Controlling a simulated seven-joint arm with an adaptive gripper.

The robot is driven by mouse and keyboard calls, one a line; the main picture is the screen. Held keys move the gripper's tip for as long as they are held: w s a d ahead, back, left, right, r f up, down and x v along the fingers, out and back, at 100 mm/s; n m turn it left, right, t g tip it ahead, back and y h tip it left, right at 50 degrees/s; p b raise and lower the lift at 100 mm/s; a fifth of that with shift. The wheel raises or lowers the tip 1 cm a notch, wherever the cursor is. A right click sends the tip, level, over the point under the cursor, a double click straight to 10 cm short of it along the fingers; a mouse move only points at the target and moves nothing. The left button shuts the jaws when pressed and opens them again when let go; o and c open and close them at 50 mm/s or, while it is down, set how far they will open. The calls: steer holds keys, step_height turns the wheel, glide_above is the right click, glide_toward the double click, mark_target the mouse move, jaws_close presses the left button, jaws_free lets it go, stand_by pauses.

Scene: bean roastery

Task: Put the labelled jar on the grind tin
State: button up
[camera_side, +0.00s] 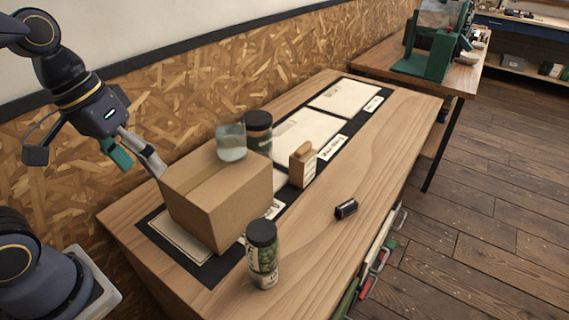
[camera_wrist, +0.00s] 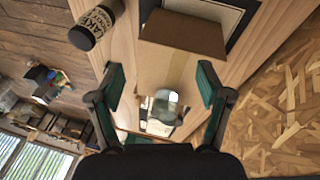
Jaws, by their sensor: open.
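A jar with a black lid and a green printed label (camera_side: 263,258) stands upright at the table's near edge. It also shows at the top left of the wrist view (camera_wrist: 99,22). A dark, lidded cylindrical container (camera_side: 259,124), perhaps the grind tin, stands behind the cardboard box; its lower part is hidden. A clear glass vessel (camera_side: 231,146) stands on the box and shows in the wrist view (camera_wrist: 165,108). My gripper (camera_side: 139,164) is open at the box's left side, apart from the labelled jar. In the wrist view my gripper (camera_wrist: 161,80) has nothing seen held between its fingers.
The large cardboard box (camera_side: 224,198) stands on the dark mat between my gripper and the labelled jar. A wooden block (camera_side: 303,163) and a small black cylinder (camera_side: 346,209) are farther right. Pale cards (camera_side: 343,97) lie at the far end. The table's right side is mostly clear.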

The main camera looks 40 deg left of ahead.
steer(key=a+r+m+t+y, duration=0.2)
steer(key=shift+s+a+r+t, duration=0.15)
steer(key=shift+s+a+t, duration=0.25)
